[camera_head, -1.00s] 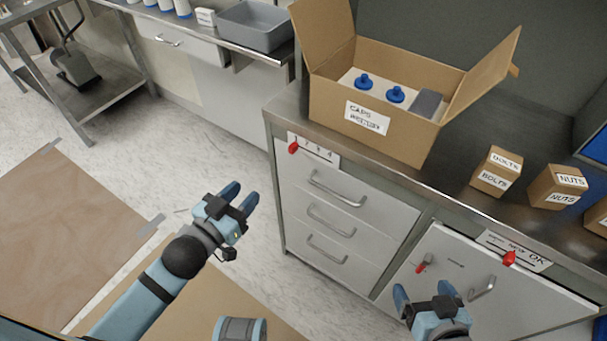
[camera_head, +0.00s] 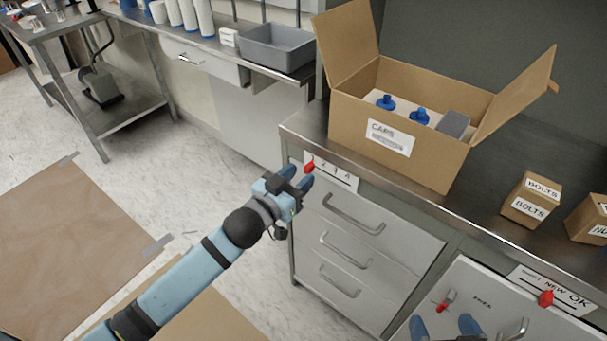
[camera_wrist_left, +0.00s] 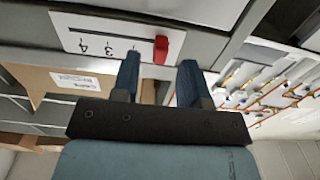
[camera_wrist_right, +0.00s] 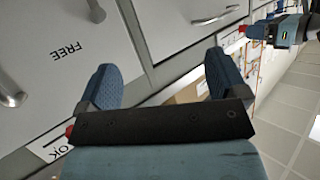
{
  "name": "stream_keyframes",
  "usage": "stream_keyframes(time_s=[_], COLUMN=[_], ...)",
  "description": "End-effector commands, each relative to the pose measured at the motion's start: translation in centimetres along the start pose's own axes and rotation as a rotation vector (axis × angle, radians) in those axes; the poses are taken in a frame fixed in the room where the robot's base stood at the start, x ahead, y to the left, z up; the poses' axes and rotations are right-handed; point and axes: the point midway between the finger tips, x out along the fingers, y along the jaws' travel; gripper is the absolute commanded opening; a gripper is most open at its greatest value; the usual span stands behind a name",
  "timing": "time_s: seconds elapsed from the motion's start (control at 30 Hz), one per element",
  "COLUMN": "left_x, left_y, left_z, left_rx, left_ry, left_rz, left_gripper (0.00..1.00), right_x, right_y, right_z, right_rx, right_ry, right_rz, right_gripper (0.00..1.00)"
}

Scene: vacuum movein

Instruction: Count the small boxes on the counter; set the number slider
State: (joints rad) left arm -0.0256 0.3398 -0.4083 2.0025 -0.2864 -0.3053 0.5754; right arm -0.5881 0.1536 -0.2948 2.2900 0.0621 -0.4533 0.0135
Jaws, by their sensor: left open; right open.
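The number slider's white strip (camera_head: 340,177) is on the counter's front edge above the drawers, its red knob (camera_head: 309,168) at the left end. My left gripper (camera_head: 298,181) is open right at the knob. On the counter (camera_head: 480,215) stand a small BOLTS box (camera_head: 530,203) and a NUTS box (camera_head: 586,222), the latter cut by the right picture edge. My right gripper (camera_head: 445,326) is open and empty before the lower cabinet door.
A large open carton (camera_head: 440,155) labelled CAPS holds two blue-topped items and a grey block. A second strip (camera_head: 570,290) reading NEW and OK has a red knob (camera_head: 546,298). A grey bin (camera_head: 275,50) sits on the back counter.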

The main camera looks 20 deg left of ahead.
Motion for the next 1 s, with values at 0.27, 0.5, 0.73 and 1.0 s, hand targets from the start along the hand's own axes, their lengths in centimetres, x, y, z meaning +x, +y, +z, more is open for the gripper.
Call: stream_keyframes(time_s=[0.27,0.5,0.73,1.0], left_x=[2.1,2.2,2.1,2.1], left_y=[0.0,0.0,0.0,0.6], left_z=[0.1,0.0,0.0,-0.2], left_rx=[0.001,0.000,0.000,-0.004], left_ry=[-0.001,-0.001,-0.001,-0.003], left_rz=[0.000,0.000,0.000,0.000], left_gripper=[0.40,0.40,0.00,0.00], right_x=[0.1,0.1,0.1,-0.1], right_y=[-0.5,-0.5,-0.4,-0.3], right_z=[-0.4,-0.7,-0.7,-1.2], right_rx=[0.004,0.004,0.004,-0.002], right_ry=[0.030,0.036,0.034,0.018], right_rz=[-0.015,-0.015,-0.014,-0.008], right_gripper=[0.91,0.91,0.91,0.91])
